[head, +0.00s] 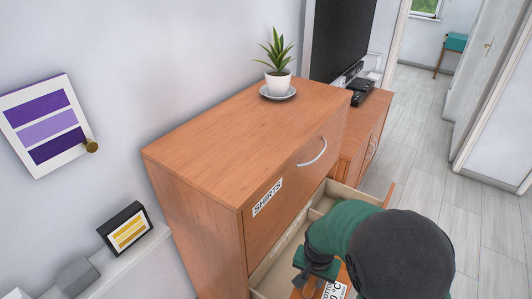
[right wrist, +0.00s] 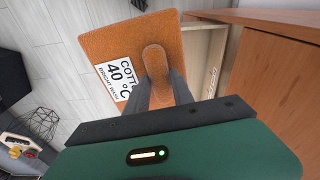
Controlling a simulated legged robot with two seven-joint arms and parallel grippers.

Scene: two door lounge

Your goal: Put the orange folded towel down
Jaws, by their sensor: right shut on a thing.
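The orange folded towel (head: 302,290) shows only in part at the bottom of the head view, with a white label. In the right wrist view the towel (right wrist: 108,48) has a label reading "COTTON 40 °C BRIGHT WASH". My right gripper (head: 318,272) is shut on a raised part of the towel; its two fingers also show in the right wrist view (right wrist: 162,92). The towel is by the open drawer (head: 345,191) of the wooden dresser (head: 205,125), partly overlapping the drawer in the wrist view. Whether it touches the drawer cannot be told. My left gripper is not in view.
The drawer above, labelled "SHIRTS" (head: 267,197), is shut. A potted plant (head: 278,82) stands on the dresser top, which is otherwise clear. A lower cabinet (head: 368,125) stands beyond. A wire object (right wrist: 38,122) is at left in the wrist view. The floor at right is free.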

